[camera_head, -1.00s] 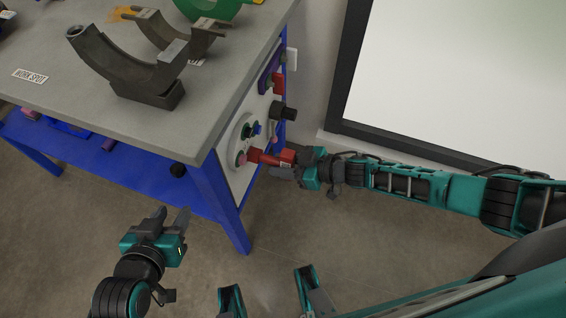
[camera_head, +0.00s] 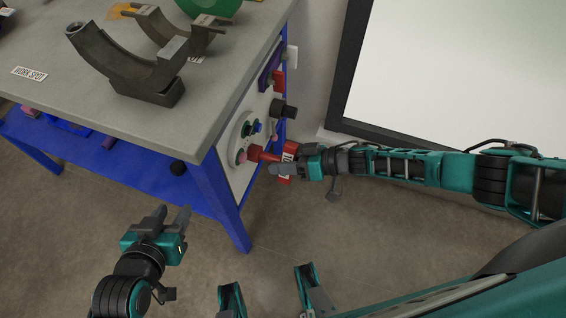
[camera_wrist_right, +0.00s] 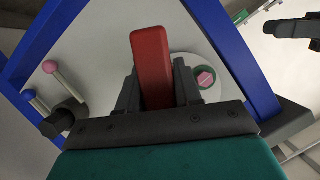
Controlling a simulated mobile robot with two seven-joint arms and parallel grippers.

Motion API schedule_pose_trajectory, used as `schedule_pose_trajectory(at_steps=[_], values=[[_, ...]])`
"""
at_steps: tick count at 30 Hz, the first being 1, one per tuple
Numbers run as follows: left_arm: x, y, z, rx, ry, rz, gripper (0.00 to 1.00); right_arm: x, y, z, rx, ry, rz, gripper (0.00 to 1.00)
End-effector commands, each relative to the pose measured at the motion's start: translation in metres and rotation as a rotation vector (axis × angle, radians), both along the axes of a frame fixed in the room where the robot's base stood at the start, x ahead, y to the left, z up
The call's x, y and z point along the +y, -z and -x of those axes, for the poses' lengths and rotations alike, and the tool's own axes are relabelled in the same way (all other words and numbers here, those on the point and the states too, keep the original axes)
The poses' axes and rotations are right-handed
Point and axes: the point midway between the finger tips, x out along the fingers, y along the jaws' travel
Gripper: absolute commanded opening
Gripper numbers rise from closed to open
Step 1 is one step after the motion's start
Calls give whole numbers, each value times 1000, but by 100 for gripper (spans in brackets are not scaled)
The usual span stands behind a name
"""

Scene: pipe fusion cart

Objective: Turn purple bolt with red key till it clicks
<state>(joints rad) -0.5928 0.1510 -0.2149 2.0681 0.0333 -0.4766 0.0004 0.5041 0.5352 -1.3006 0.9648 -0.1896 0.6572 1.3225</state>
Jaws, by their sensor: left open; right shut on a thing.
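The red key (camera_head: 265,155) reaches from my right gripper (camera_head: 284,168) to the round plate on the cart's side panel. My right gripper is shut on its handle, and red shows above and below the fingers. In the right wrist view the red key (camera_wrist_right: 152,60) stands up between the fingers. A pink-purple hexagonal bolt (camera_wrist_right: 206,78) in a green ring shows beside it there. In the head view a pink-purple bolt head (camera_head: 242,157) is at the key's tip; I cannot tell whether they are engaged. My left gripper (camera_head: 170,222) is open and empty above the floor.
The round plate (camera_head: 234,140) also carries green and blue bolts. A black knob (camera_head: 285,110) sticks out above the key. The blue cart leg (camera_head: 222,205) stands below the panel. Grey clamp shells (camera_head: 130,70) lie on the grey tabletop (camera_head: 60,105).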

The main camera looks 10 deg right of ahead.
Motion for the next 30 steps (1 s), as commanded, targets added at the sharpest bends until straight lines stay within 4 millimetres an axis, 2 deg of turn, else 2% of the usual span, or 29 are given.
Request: schedule_pose_trajectory(at_steps=[10,21,30], values=[[0,1,0,0,0,0,43,1,0,0,13,0,-12,0],[0,13,0,0,0,0,43,2,0,0,177,0,-122,0],[0,14,0,0,0,0,43,2,-2,1,220,0,-151,0]])
